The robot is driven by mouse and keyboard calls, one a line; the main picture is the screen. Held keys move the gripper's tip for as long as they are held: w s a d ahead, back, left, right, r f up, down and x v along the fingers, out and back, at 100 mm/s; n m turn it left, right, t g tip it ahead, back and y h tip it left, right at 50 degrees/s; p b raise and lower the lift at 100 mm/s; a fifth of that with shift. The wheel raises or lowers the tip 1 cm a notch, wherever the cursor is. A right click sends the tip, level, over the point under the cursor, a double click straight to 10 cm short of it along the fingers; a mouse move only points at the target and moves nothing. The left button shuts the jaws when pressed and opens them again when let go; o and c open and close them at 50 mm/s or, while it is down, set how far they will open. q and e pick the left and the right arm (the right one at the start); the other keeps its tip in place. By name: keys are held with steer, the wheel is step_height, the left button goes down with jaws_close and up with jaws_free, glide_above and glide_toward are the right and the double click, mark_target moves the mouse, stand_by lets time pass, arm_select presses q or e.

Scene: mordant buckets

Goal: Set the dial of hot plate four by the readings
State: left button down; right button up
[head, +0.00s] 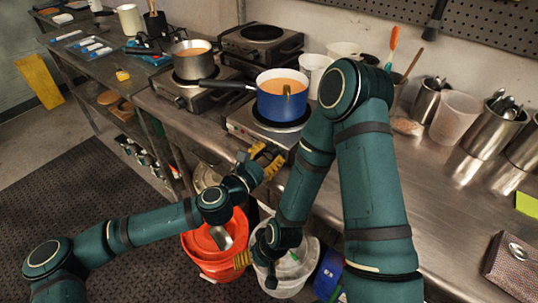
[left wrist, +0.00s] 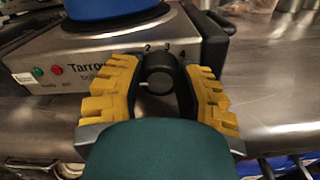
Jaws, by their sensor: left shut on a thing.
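The hot plate under the blue pot has a steel front panel (left wrist: 100,72) with a green and a red lamp at its left. It also shows in the head view (head: 238,122). Its black dial (left wrist: 160,74) sits between my left gripper's yellow fingers, with a few numerals above it. My left gripper (head: 262,160) is shut on the dial.
A steel pot (head: 191,66) stands on another hot plate at the left, and an empty hot plate (head: 262,38) is behind. An orange bucket (head: 212,262) and a white bucket (head: 297,278) stand below the bench edge. Steel cups and a plastic beaker (head: 455,117) line the wall.

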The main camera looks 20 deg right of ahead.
arm_select(q)
steer(key=m, duration=0.5)
steer(key=c, duration=0.5)
jaws_free()
steer(key=shift+c, duration=0.2)
steer(key=shift+s+a, duration=0.1)
steer(key=shift+s, duration=0.05)
steer(key=v, duration=0.7)
steer(key=shift+s+a, duration=0.2)
steer(key=shift+a, duration=0.1)
